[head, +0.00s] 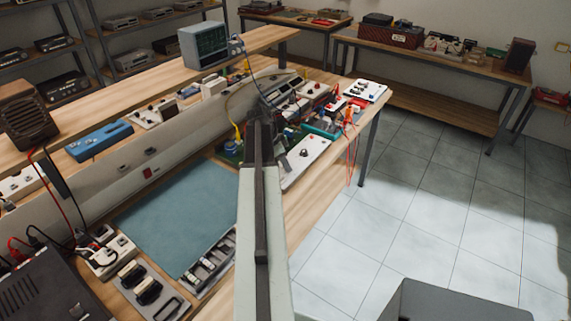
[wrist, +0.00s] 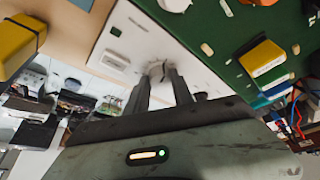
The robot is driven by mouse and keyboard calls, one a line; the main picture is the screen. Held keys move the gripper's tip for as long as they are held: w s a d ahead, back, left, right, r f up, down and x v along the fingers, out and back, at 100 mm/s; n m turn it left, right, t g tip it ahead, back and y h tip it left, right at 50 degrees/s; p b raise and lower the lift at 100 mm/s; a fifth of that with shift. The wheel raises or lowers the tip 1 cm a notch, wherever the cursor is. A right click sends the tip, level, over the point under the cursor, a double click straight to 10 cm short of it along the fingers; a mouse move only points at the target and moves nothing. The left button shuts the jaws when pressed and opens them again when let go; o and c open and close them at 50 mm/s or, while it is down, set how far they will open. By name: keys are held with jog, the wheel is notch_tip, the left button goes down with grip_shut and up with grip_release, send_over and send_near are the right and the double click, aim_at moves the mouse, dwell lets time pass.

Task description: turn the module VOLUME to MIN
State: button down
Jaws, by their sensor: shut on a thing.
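In the wrist view, my gripper (wrist: 160,80) is shut on a pale round knob (wrist: 157,67) on a white module panel (wrist: 133,42). The two dark fingers stand on either side of the knob and hide part of it. No pointer mark or scale is readable, so I cannot tell the knob's setting. In the head view, my arm reaches over the bench and hides the fingertips. A white panel with a dark knob (head: 304,153) shows right of the arm there; I cannot tell whether it is the same module.
A green board (wrist: 222,38) with a yellow block (wrist: 262,58) adjoins the panel. Another yellow block (wrist: 20,42) is on the left. In the head view, red leads (head: 352,140) hang at the bench edge. A teal mat (head: 175,220) is bare.

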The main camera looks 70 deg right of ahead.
jog(key=n+t, duration=0.1)
jog(key=n, duration=0.1)
jog(key=n+h, duration=0.1)
jog(key=n, duration=0.2)
jog(key=shift+s+a+n+t, duration=0.1)
jog(key=shift+a+n+t, duration=0.1)
jog(key=shift+n+t, duration=0.15)
jog(key=n+t, duration=0.1)
jog(key=n, duration=0.2)
jog(key=n+t, duration=0.1)
jog(key=n, duration=0.2)
jog(key=shift+s+t+h, duration=0.15)
jog(key=shift+t+h, duration=0.2)
jog(key=shift+h, duration=0.05)
jog(key=n+t, duration=0.1)
jog(key=n, duration=0.2)
jog(key=n+t+y, duration=0.1)
jog(key=n, duration=0.2)
jog(key=shift+s+d+n, duration=0.15)
jog(key=shift+d+n, duration=0.05)
jog(key=shift+n, duration=0.05)
jog(key=shift+s+n+t+y, duration=0.1)
jog(key=shift+n+t+y, duration=0.3)
jog(key=shift+n, duration=0.85)
jog(key=shift+n+t+y, duration=0.3)
jog(key=shift+n+y, duration=0.1)
jog(key=shift+n, duration=0.85)
jog(key=c, duration=1.1)
grip_release()
